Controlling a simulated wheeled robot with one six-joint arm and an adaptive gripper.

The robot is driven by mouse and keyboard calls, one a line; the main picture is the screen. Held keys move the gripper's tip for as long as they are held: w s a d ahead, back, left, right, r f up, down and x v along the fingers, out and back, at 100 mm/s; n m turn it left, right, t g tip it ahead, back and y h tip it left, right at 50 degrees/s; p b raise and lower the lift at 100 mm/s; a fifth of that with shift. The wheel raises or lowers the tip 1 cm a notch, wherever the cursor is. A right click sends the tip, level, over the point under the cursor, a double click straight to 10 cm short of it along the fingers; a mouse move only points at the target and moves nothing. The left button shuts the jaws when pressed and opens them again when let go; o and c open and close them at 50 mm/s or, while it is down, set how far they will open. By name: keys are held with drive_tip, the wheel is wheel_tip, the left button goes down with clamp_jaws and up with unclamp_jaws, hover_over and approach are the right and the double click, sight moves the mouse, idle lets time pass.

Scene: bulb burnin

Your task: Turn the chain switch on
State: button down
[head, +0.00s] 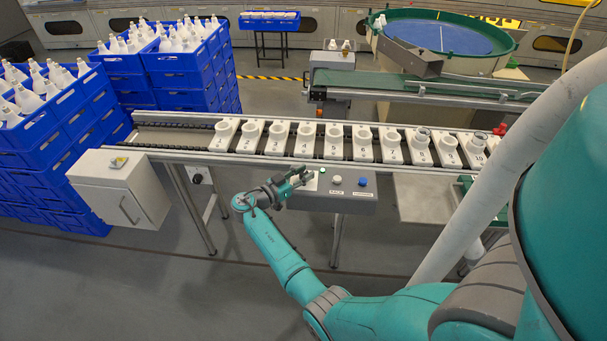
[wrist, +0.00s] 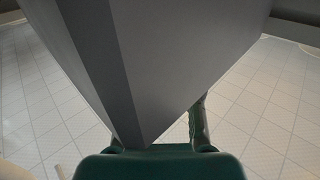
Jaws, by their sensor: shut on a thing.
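The grey control box (head: 352,204) hangs at the front of the conveyor, with a white button (head: 336,181) and a blue button (head: 362,182) on its sloped top. A pale plate (head: 313,182) shows at its left end, partly behind my gripper (head: 300,177). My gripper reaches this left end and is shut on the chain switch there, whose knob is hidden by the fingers. In the wrist view a large dark grey surface (wrist: 190,60) fills the middle and narrows down to the green gripper parts. The knob's turn position cannot be seen.
The conveyor carries a row of numbered white holders (head: 304,138) behind the box. A grey cabinet (head: 118,188) stands at the left, before stacked blue crates (head: 60,150). A small round knob (head: 198,177) sits below the conveyor's edge. The floor in front is clear.

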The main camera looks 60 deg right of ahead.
drive_tip(key=shift+m+g+y, duration=0.9)
drive_tip(key=shift+m+g, duration=0.4)
drive_tip(key=shift+g, duration=0.5)
drive_tip(key=c, duration=0.8)
unclamp_jaws()
drive_tip(key=shift+o, duration=0.2)
drive_tip(key=v, duration=1.2)
drive_tip(key=shift+w+d, duration=0.15)
drive_tip(key=shift+w, duration=0.05)
